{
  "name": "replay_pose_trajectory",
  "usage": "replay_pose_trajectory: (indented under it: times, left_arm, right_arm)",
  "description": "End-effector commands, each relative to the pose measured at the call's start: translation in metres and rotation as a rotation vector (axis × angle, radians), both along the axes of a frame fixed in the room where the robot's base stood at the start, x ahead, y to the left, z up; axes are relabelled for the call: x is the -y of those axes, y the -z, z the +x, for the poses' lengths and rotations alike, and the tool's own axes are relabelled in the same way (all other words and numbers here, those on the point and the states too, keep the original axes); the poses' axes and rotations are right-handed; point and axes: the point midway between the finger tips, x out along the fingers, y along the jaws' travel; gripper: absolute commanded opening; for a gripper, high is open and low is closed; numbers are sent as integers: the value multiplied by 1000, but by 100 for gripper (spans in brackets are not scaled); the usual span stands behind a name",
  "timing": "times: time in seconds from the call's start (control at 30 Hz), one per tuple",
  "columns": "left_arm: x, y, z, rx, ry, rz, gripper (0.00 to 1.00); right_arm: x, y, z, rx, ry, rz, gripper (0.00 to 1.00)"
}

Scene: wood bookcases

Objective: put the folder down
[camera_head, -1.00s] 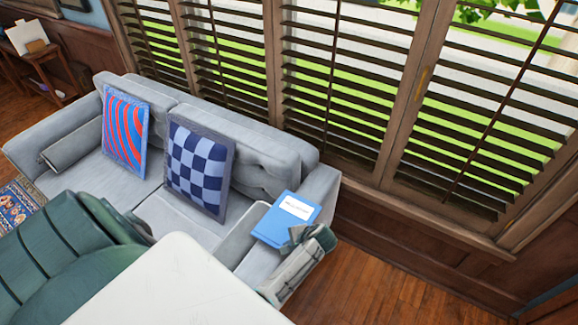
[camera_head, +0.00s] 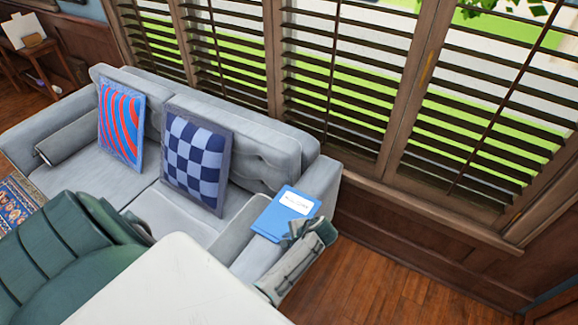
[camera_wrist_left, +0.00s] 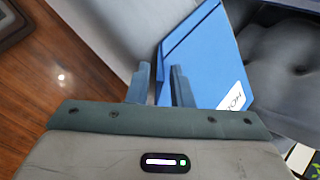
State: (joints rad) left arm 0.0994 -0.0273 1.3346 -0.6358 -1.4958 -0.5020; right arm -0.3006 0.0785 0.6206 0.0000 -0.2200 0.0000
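The blue folder (camera_head: 274,218) with a white label lies over the right end of the grey sofa, near its armrest, label up. It also shows in the left wrist view (camera_wrist_left: 205,65). My left gripper (camera_head: 307,232) is at the folder's near right corner. In the left wrist view its two fingers (camera_wrist_left: 161,86) are close together, with the folder's edge between them. Whether the folder touches the sofa, I cannot tell. My right gripper is not in view.
The grey sofa (camera_head: 145,190) has a red-and-blue pillow (camera_head: 120,126) and a checkered pillow (camera_head: 195,158). A green chair (camera_head: 45,250) and white tabletop (camera_head: 170,290) are in front. Shuttered windows (camera_head: 340,90) stand behind. Wooden floor (camera_head: 370,270) is clear at right.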

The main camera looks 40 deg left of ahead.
Motion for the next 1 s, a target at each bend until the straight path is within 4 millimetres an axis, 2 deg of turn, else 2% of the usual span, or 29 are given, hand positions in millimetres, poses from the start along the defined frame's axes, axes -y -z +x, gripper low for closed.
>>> replay_pose_trajectory:
  times: [0.3, 0.47, 0.8, 1.0]
  left_arm:
    - [0, -1, 0, 0, 0, 0, 28]
    - [7, -10, 1, 2, 0, -2, 28]
    - [48, -68, 4, 5, 0, -3, 28]
    - [64, -93, 5, 2, 0, -1, 28]
  right_arm:
    - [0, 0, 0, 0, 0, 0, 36]
    - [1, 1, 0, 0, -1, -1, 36]
    - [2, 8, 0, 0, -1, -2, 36]
    - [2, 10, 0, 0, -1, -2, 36]
